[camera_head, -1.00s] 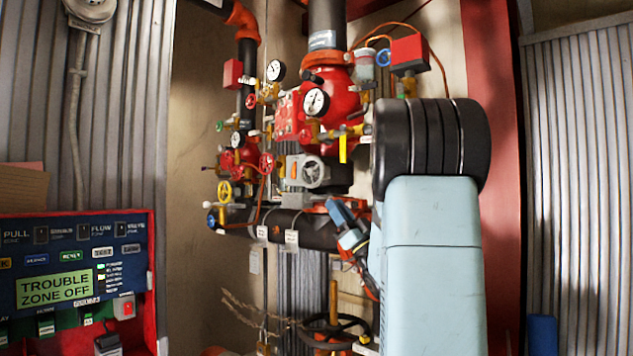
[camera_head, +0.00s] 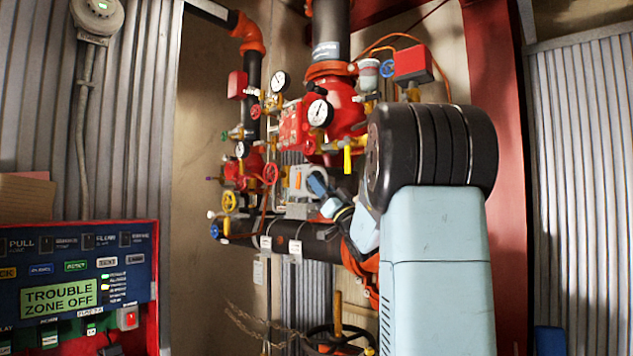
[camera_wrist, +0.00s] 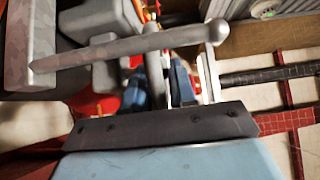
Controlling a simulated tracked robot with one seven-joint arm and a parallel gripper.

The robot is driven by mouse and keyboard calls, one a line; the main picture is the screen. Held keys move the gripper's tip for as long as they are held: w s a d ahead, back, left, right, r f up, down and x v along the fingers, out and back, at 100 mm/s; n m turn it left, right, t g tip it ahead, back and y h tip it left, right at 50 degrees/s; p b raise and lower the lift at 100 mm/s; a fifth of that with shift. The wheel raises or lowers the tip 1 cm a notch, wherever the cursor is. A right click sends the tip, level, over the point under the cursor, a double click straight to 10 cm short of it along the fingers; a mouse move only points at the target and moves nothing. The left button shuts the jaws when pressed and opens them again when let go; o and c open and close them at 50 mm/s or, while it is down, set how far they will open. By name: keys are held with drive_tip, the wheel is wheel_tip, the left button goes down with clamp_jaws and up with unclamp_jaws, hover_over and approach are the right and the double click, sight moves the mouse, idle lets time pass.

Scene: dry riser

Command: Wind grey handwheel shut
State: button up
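In the wrist view a grey bar with a rounded end (camera_wrist: 130,47), apparently part of the handwheel, crosses close in front of my gripper (camera_wrist: 170,82). Blue finger parts show just beyond the dark palm edge. I cannot tell whether the fingers touch the wheel or how wide they are apart.
Pressure gauges (camera_head: 320,112) sit above. A black pipe (camera_head: 300,236) runs below. An alarm panel (camera_head: 75,285) stands at lower left.

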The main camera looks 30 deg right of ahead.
drive_tip(key=shift+x, duration=1)
drive_tip(key=shift+c, duration=0.3)
clamp_jaws()
